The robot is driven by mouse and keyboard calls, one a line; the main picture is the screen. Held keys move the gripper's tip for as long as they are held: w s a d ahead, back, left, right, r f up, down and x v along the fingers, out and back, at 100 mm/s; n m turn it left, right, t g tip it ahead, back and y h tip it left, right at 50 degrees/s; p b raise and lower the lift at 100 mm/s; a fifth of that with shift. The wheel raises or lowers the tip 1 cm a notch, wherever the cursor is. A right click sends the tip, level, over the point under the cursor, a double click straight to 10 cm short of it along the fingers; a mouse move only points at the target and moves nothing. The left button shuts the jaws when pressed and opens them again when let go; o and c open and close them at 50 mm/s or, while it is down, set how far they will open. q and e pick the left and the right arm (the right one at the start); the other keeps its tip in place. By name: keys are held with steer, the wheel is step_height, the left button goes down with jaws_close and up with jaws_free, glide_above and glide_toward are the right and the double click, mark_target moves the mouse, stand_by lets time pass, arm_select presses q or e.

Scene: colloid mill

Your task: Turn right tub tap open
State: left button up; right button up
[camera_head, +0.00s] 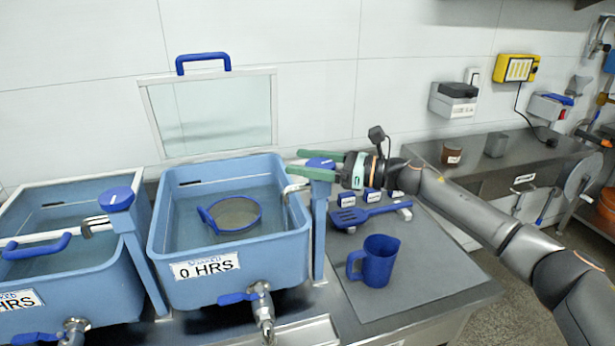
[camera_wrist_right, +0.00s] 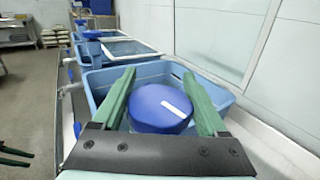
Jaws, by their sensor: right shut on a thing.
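The right tub (camera_head: 230,265) is a blue basin of water with a sieve (camera_head: 235,213) in it and a "0 HRS" label. Its tap has a round blue knob (camera_head: 321,163) on a blue post at the tub's right side, with a metal spout over the rim. My right gripper (camera_head: 301,162) has its green fingers on either side of the knob and is shut on it. In the right wrist view the knob (camera_wrist_right: 161,108) sits between the fingers, a white mark on its top. Green finger-like bars at that view's lower left may be my left gripper (camera_wrist_right: 16,157); their opening is unclear.
A left tub (camera_head: 90,272) with its own blue tap knob (camera_head: 116,199) stands beside it. A blue jug (camera_head: 375,261) and a blue slotted spatula (camera_head: 368,214) are on the grey mat at right. A framed clear lid (camera_head: 210,112) leans on the wall behind.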

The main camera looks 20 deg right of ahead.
steer(key=n+g+b, duration=0.1)
steer(key=n+g+y+b, duration=0.1)
steer(key=b, duration=0.1)
steer(key=shift+s+a+f, duration=0.1)
steer(key=shift+s+f, duration=0.1)
steer(key=shift+f, duration=0.05)
steer(key=shift+s+n+g+y+b, duration=0.1)
steer(key=shift+n+g+y+b, duration=0.45)
steer(key=shift+g, duration=0.45)
steer(key=shift+s+a+r+n+g+b, duration=0.1)
steer(key=shift+n+g+b, duration=0.25)
steer(key=shift+b, duration=0.3)
steer(key=shift+s+n+g+b, duration=0.15)
steer(key=shift+n+g+b, duration=0.25)
steer(key=shift+g+b, duration=0.4)
arm_select(q)
step_height(320, 180, down, 6)
steer(key=w+d, duration=0.1)
steer(key=d, duration=0.1)
steer(key=shift+d+f+m+h, duration=0.2)
steer(key=shift+d+m+h, duration=0.1)
steer(key=shift+d+h, duration=0.1)
arm_select(e)
steer(key=shift+r+g, duration=0.1)
steer(key=shift+g, duration=0.25)
arm_select(q)
steer(key=shift+w, duration=0.1)
arm_select(e)
steer(key=shift+s, duration=0.1)
